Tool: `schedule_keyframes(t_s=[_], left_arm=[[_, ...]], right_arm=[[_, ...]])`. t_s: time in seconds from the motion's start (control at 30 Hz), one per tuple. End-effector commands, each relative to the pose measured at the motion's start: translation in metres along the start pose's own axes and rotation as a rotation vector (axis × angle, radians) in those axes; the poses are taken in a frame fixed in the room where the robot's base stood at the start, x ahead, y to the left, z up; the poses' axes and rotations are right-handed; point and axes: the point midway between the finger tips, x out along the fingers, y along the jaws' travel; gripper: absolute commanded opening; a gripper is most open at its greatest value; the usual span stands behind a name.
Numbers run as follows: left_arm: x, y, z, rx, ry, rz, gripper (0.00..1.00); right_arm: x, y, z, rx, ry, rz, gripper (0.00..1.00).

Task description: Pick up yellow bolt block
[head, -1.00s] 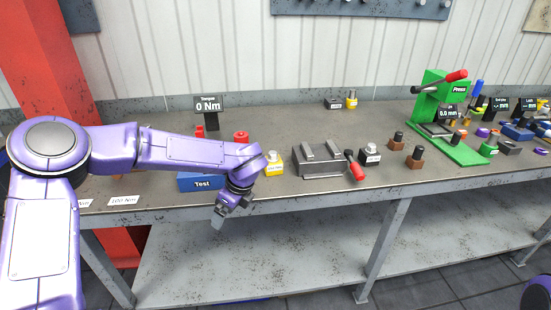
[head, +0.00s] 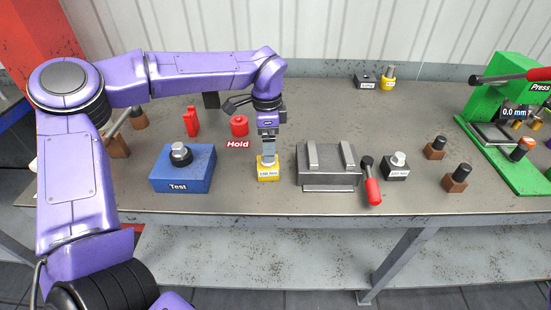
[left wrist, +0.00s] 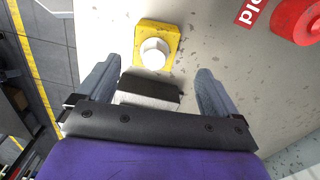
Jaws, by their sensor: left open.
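The yellow bolt block (head: 268,173) sits on the workbench near its front edge, between the blue Test box and the grey vise. It has a white label on its front. In the left wrist view the yellow bolt block (left wrist: 157,45) shows from above with its pale round bolt head. My left gripper (head: 268,150) points down over it in the head view. In the left wrist view the left gripper (left wrist: 155,80) is open, its two fingers spread, with nothing between them; the block lies just beyond the fingertips. My right gripper is not in view.
The blue Test box (head: 183,170) stands left of the block and the grey vise (head: 328,168) right of it. A red Hold button (head: 239,126) is behind. The green press (head: 500,110) is at right.

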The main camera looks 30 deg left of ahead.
Motion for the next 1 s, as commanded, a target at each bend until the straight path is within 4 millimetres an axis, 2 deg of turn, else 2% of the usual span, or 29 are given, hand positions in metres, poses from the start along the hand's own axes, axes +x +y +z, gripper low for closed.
schedule_keyframes(t_s=[0.1,0.23,0.37,0.5,0.73,0.77,1.0], left_arm=[[0.020,0.000,-0.001,0.004,-0.002,0.003,0.94],[0.035,-0.001,-0.002,0.004,-0.004,0.003,0.94],[0.056,0.000,-0.003,0.004,-0.006,0.005,0.94],[0.079,-0.001,-0.003,0.002,-0.003,0.002,0.94],[0.085,-0.001,-0.003,0.002,-0.001,0.000,0.94],[0.085,-0.001,-0.003,0.002,-0.001,0.000,0.90],[0.084,-0.001,-0.003,0.002,-0.002,0.000,0.12]], right_arm=[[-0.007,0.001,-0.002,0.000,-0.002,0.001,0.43],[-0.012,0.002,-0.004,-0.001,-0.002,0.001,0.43],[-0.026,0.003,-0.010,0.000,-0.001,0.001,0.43],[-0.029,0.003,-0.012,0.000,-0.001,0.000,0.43],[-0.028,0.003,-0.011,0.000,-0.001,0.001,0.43],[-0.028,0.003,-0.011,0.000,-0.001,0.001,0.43],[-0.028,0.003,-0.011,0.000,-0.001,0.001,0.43]])
